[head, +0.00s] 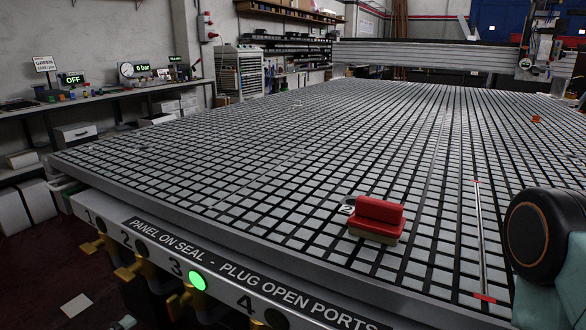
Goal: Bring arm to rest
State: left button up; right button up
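A part of my arm, a dark round joint with a teal link, fills the lower right of the head view. Neither of my grippers shows in this view, so I cannot see what they hold. The vacuum grid table (290,215) stretches from the front left to the back right. A red block on a beige base (377,219) lies on the table near its front edge.
The table's front panel (220,262) has numbered ports with yellow valves and a lit green light (197,280) by number 3. A thin rod with red ends (481,240) lies right of the block. A gantry beam (425,55) spans the far end. Much of the grid is clear.

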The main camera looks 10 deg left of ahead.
aim_at(169, 311)
pick_arm(q)
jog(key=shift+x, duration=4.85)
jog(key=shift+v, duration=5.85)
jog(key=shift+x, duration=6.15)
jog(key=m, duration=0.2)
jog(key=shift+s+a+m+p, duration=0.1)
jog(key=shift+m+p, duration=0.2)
jog(key=shift+p, duration=0.05)
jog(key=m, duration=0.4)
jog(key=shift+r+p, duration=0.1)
jog(key=shift+p, duration=0.2)
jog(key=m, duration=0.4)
